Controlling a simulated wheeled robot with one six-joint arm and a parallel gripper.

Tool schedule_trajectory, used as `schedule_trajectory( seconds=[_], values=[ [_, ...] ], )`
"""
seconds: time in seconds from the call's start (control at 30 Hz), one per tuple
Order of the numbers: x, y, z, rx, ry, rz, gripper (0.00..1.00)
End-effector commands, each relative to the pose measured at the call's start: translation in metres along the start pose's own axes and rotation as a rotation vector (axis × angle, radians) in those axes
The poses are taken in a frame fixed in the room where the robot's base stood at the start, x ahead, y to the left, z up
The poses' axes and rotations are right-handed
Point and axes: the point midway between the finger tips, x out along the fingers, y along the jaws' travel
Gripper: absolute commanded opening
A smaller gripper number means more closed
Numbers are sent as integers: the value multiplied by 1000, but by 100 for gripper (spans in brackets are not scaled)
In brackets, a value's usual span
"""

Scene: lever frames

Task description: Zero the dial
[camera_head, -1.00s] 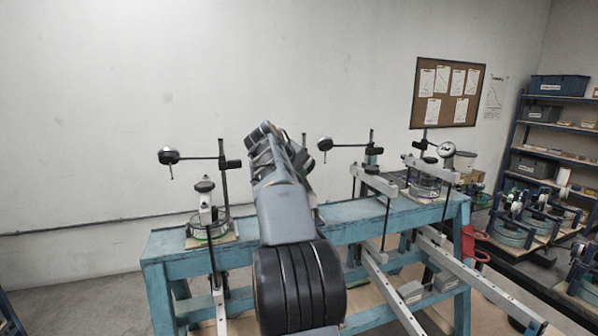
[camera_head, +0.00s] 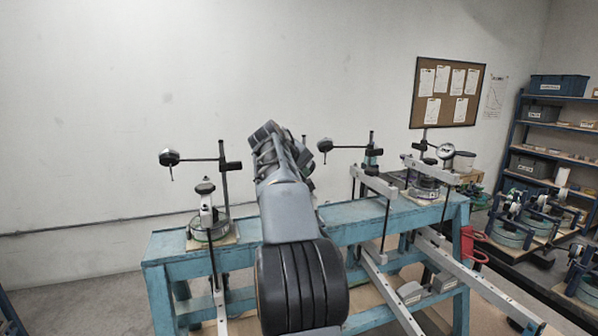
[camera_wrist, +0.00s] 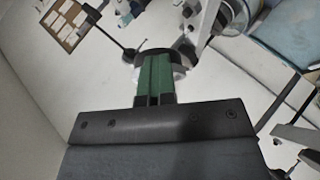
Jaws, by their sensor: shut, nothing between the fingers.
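Three dial gauges on stands stand along the blue bench: a left one (camera_head: 169,157) and a middle one (camera_head: 325,145), both seen nearly edge-on, and a right one (camera_head: 446,150) whose pale face shows. No needle can be read. My gripper (camera_wrist: 155,62) shows in the wrist view with its green fingers shut and empty. A dark-rimmed round part (camera_wrist: 180,72) lies behind the fingertips, partly hidden; I cannot tell whether they touch it. In the head view my arm hides the gripper, near the middle gauge.
The blue bench (camera_head: 160,246) carries the stands and several hanging levers and bars. A cork board (camera_head: 447,92) hangs on the wall. Shelves (camera_head: 545,120) and a side table with more gauges crowd the right. The wall side at left is clear.

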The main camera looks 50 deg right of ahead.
Motion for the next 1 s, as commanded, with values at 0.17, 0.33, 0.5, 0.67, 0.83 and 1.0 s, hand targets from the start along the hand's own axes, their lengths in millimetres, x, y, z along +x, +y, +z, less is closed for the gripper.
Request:
schedule_trajectory(
  seconds=[0.17, 0.33, 0.5, 0.67, 0.83, 1.0],
  values=[
    [0, 7, 1, -2, -5, 2, 0],
    [0, 11, 1, -3, -5, 1, 0],
    [0, 16, 1, -2, -4, 1, 0],
    [0, 20, 0, -2, -4, 2, 0],
    [1, 24, -1, -2, -4, 1, 0],
    [1, 27, -2, -2, -3, 1, 0]
  ],
)
